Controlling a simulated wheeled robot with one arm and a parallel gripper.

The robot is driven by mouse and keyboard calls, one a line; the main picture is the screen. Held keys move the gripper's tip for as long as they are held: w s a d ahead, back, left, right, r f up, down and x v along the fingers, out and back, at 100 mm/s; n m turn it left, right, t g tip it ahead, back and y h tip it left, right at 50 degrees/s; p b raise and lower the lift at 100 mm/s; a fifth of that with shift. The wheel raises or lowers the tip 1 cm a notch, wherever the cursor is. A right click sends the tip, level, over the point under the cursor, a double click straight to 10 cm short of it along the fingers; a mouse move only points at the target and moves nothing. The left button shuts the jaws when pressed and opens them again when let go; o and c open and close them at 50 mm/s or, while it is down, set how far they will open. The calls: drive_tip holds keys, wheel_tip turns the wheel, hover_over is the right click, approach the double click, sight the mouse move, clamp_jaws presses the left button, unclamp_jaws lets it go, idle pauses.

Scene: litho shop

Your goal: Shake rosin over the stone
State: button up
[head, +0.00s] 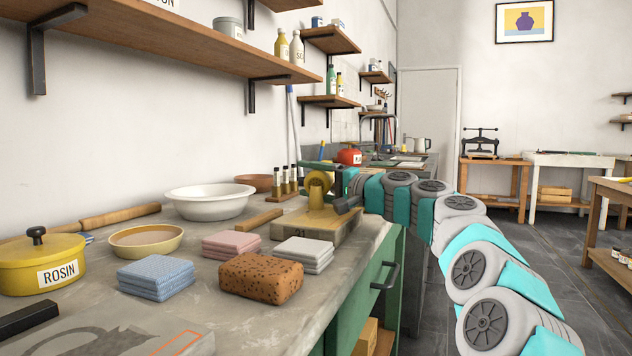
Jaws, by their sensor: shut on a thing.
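The yellow pot with a dark-knobbed lid, labelled ROSIN (42,262), stands at the left of the bench. A pale stone (196,348) with a dark grey drawing and orange marks lies at the bottom left, cut off by the picture's lower edge. My gripper (328,187) is at the far end of my arm, near the bench's right edge, well away from pot and stone. It is shut on a brass-yellow thing (317,192), just over or touching a pale block (312,232). The grip is partly hidden.
A brown sponge (261,277), blue cloths (157,277), pink cloths (231,244) and white cloths (302,253) crowd the bench. A shallow yellow bowl (146,240) and white basin (208,200) stand behind. A shelf (170,38) overhangs; floor at right is open.

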drive_tip(key=shift+s+a+b, duration=0.5)
drive_tip(key=shift+s+b, duration=0.15)
drive_tip(key=shift+s, duration=0.8)
drive_tip(key=shift+s+a+b, duration=0.55)
drive_tip(key=shift+s+b, duration=0.1)
drive_tip(key=shift+s, duration=0.8)
drive_tip(key=shift+s+a+b, duration=0.5)
drive_tip(key=shift+s+b, duration=0.15)
drive_tip(key=shift+s, duration=0.8)
drive_tip(key=shift+r+p, duration=0.2)
drive_tip(key=shift+p, duration=0.8)
drive_tip(key=m+p, duration=0.2)
drive_tip(key=p, duration=0.4)
drive_tip(key=r+m+g+h+p, duration=0.1)
drive_tip(key=m+p, duration=0.1)
drive_tip(key=p, duration=0.4)
drive_tip(key=shift+r+h+p, duration=0.2)
drive_tip(key=shift+h+p, duration=0.1)
drive_tip(key=shift+r+m+p, duration=0.2)
drive_tip(key=shift+m+p, duration=0.4)
drive_tip(key=shift+p, duration=0.5)
